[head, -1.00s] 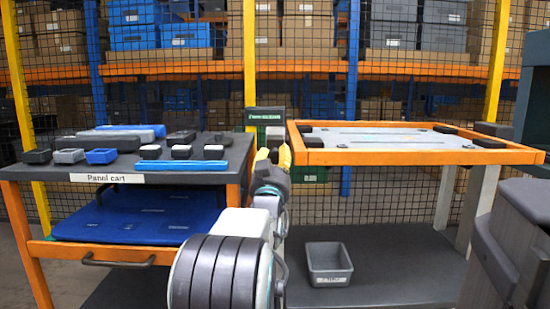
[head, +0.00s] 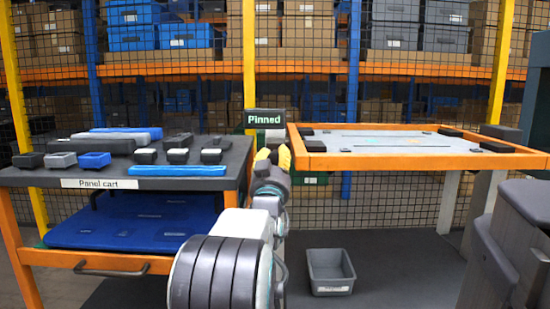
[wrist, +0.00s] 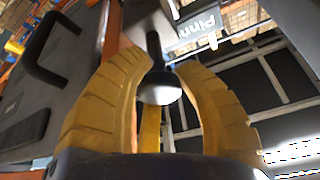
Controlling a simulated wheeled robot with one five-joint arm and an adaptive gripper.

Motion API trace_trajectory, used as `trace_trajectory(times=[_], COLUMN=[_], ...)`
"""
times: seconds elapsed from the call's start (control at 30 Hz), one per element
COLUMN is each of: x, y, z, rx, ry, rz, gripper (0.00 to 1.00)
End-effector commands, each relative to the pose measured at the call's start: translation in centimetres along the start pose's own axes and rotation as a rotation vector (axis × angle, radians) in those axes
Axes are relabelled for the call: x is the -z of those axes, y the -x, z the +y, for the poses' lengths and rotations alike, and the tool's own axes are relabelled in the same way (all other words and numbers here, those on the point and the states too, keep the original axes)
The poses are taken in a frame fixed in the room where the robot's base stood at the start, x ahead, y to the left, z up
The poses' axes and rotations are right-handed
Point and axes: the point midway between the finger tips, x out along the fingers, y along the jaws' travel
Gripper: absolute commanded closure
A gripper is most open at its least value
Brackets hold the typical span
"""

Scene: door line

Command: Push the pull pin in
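The pull pin (wrist: 159,92) shows in the wrist view as a dark stem with a rounded grey knob. My gripper (wrist: 164,64) has its two yellow fingers around the knob, their tips closing in on either side of the stem. In the head view my gripper (head: 273,157) is at the left end of the orange-framed table, and the pin is hidden there. The sign also shows, partly cut off, in the wrist view (wrist: 198,25).
The panel cart (head: 50,172) on the left holds several small blocks. A mesh fence and stocked shelves stand behind.

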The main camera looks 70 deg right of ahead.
Motion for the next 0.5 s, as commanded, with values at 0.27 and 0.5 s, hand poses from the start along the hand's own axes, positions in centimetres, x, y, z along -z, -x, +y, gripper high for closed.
trace_trajectory(times=[0.27,0.5], x=[-0.47,-0.34], y=[0.06,0.05], z=[0.22,0.15], rx=[-0.004,-0.003], ry=[0.000,0.000], rz=[-0.011,-0.008], gripper=[0.46,0.40])
